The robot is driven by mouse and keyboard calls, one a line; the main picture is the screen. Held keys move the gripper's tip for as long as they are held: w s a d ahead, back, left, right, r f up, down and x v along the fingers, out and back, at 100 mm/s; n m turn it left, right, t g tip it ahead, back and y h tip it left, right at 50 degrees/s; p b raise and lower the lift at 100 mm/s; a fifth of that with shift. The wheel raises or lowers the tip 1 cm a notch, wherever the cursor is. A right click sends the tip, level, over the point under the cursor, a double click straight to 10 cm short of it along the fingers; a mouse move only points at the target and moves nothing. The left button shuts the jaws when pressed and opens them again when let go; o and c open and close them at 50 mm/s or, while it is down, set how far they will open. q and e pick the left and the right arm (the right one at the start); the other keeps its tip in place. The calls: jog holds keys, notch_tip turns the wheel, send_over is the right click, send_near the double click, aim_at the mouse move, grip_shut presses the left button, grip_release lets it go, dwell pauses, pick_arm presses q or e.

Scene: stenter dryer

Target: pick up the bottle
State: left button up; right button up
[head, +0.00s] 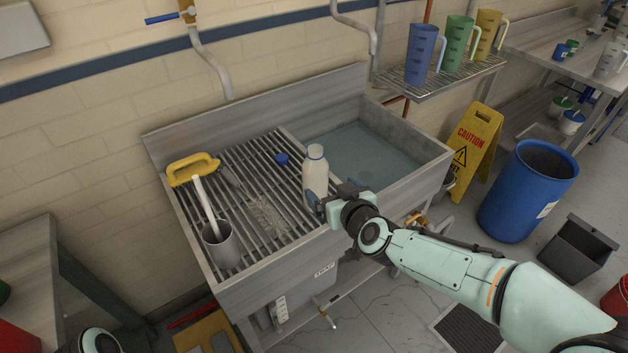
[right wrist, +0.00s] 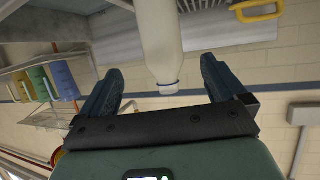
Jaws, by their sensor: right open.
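In the right wrist view, the bottle (right wrist: 158,40) appears upside down between the two spread fingers (right wrist: 160,85), with a gap on each side. The bottle's base is hidden by the gripper in the head view. Only a piece of my left arm shows at the bottom left; its gripper is out of view.
The water-filled basin (head: 425,162) is right of the bottle. Jugs (head: 421,55) stand on a rack behind.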

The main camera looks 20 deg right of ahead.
aim_at(315, 175)
jog(key=p+x, duration=0.2)
jog(key=x, duration=0.9)
jog(key=shift+a+f, duration=0.15)
jog(key=c, duration=1.2)
